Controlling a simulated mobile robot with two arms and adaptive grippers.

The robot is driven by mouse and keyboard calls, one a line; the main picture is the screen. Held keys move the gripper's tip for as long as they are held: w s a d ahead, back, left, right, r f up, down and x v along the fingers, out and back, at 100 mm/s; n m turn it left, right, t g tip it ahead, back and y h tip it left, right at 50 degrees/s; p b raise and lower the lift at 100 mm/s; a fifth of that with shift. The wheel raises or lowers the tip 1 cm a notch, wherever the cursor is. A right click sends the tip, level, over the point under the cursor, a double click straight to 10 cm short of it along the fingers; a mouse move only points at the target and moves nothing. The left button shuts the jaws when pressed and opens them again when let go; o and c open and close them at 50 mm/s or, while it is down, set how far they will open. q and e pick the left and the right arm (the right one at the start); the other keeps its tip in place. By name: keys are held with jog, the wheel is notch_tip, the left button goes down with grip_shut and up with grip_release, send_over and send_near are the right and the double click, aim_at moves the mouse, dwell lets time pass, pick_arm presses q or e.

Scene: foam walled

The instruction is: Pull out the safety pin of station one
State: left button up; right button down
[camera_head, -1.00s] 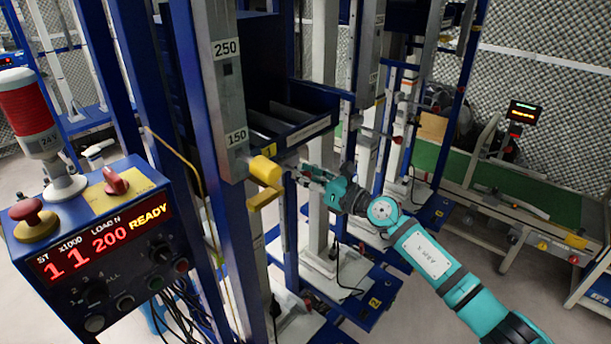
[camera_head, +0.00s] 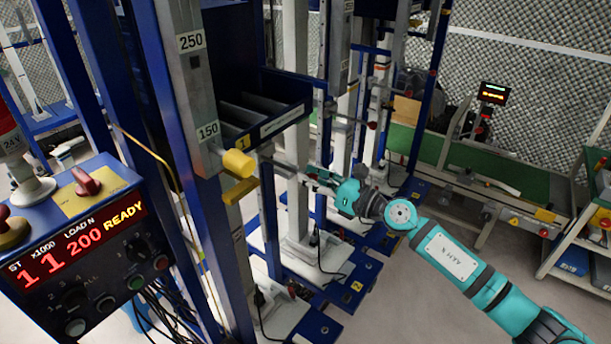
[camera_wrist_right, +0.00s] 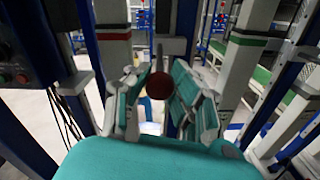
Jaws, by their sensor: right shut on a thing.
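Station one is the near blue frame with a grey column (camera_head: 187,80) and a yellow tag "1" in the head view. A yellow cylindrical knob (camera_head: 238,163) sticks out from its column. My right gripper (camera_head: 314,175) is to the right of this knob, clear of it. In the right wrist view, a dark red ball knob (camera_wrist_right: 160,86) of the safety pin sits between the fingers of my right gripper (camera_wrist_right: 158,100), which is shut on it. My left gripper is out of view.
A control box (camera_head: 85,235) at the left reads "1 1 200 READY". More blue frames stand behind my right gripper, one with a red ball knob (camera_head: 372,125). A green conveyor (camera_head: 470,174) runs at the right.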

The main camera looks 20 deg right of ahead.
jog(key=c, duration=1.6)
grip_release()
jog(key=shift+f, duration=0.1)
jog(key=o, duration=0.5)
jog(key=shift+s+d, duration=0.2)
jog(key=shift+d, duration=0.05)
jog(key=shift+o, duration=0.2)
jog(key=shift+a, duration=0.1)
jog(key=v, duration=1.2)
